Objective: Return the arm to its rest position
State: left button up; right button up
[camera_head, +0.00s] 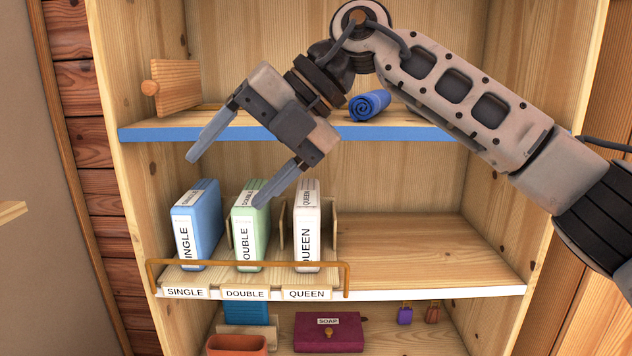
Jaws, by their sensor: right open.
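My right gripper (225,175) is open and empty, its two fingers spread wide. It hangs in front of the shelf unit, with its arm coming in from the right. One fingertip overlaps the green box labelled DOUBLE (247,235) in the picture; I cannot tell whether they touch. The blue box labelled SINGLE (195,228) stands to its left and the white box labelled QUEEN (307,228) to its right. All three stand upright behind a wooden rail, each above its matching label. My left gripper is not in view.
A blue-edged upper shelf (160,134) holds a rolled blue cloth (369,105) and a wooden piece (176,86). The middle shelf (430,255) is bare at right. Below are a maroon soap box (329,335), an orange pot (236,346) and two small items.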

jog(key=s+a+f+g+y, duration=0.3)
jog(key=a+f+g+y, duration=0.1)
jog(key=y, duration=0.3)
jog(key=w+d+f+m+t+h, duration=0.25)
jog(key=d+f+m+t, duration=0.45)
jog(key=f+m+t, duration=0.6)
jog(key=w+d+f+m+t+h, duration=0.1)
jog(key=w+d+f+m+t, duration=0.2)
jog(key=d+f+m+t, duration=0.95)
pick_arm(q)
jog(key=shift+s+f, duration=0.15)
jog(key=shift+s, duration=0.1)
pick_arm(e)
jog(key=s+d+f+m+g+h, duration=0.3)
jog(key=s+f+m+g+h, duration=0.1)
jog(key=s+f, duration=0.5)
jog(key=s+d+f+m+g+h, duration=0.4)
jog(key=s+f+m+g+h, duration=0.1)
jog(key=s+f, duration=0.5)
jog(key=shift+d+f+m+g, duration=0.15)
jog(key=shift+d+m+g, duration=0.15)
jog(key=shift+m+g, duration=0.55)
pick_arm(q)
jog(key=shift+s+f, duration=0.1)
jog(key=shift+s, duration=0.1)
pick_arm(e)
jog(key=shift+t+h, duration=0.25)
jog(key=shift+t, duration=0.05)
